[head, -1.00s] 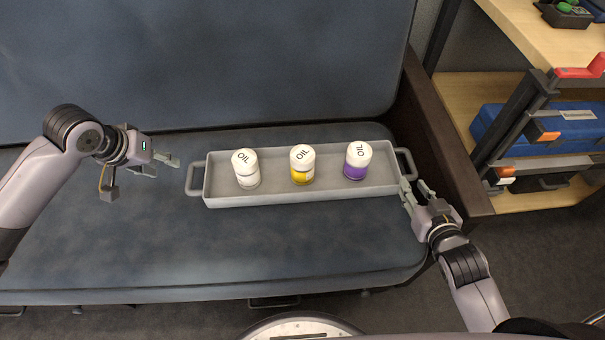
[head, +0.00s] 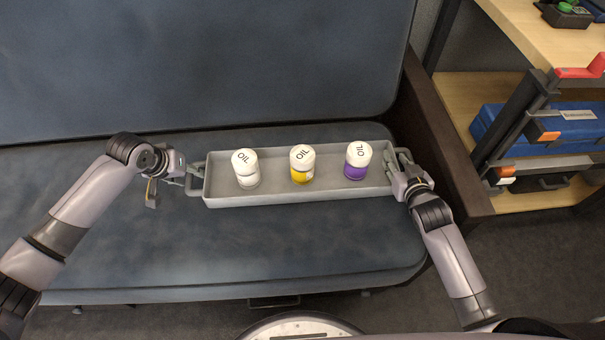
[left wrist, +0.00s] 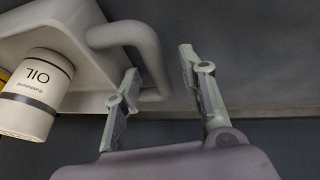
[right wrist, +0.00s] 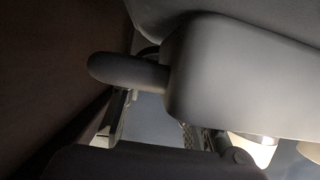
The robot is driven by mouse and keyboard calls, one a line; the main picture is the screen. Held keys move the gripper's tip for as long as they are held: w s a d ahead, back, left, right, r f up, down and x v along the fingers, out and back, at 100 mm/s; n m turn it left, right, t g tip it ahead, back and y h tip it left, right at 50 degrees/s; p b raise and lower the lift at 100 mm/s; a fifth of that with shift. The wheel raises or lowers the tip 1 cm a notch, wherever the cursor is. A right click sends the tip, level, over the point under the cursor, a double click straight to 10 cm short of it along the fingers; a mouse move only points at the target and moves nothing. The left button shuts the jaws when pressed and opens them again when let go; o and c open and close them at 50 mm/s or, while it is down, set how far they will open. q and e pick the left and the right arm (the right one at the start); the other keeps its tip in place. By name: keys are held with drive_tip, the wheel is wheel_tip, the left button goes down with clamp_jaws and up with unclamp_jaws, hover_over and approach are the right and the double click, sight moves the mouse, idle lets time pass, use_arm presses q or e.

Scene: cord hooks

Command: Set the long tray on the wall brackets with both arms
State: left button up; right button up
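The long grey tray (head: 300,194) lies flat on a dark blue padded seat. It holds three white-capped oil cans: a white one (head: 246,168), a yellow one (head: 302,164) and a purple one (head: 358,161). My left gripper (head: 190,179) is at the tray's left handle. In the left wrist view its fingers (left wrist: 163,88) are spread, with the handle's bar (left wrist: 150,55) between them. My right gripper (head: 399,163) is at the right handle. In the right wrist view its fingers (right wrist: 153,120) are apart, and the handle (right wrist: 128,69) is just beyond them. No wall brackets are identifiable.
The seat (head: 250,250) has a tall backrest (head: 200,60) behind the tray. A dark brown side panel (head: 440,150) stands close to my right gripper. Wooden shelving with a blue case (head: 550,128) is at the right. The seat in front of the tray is clear.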

use_arm(q)
drive_tip(key=shift+c, duration=0.4)
use_arm(e)
drive_tip(key=shift+c, duration=0.5)
use_arm(q)
drive_tip(key=c, duration=0.6)
use_arm(e)
drive_tip(key=c, duration=0.5)
use_arm(q)
clamp_jaws()
use_arm(e)
clamp_jaws()
use_arm(q)
drive_tip(key=shift+w+r, duration=0.1)
drive_tip(key=shift+r, duration=0.1)
use_arm(e)
drive_tip(key=shift+r, duration=0.2)
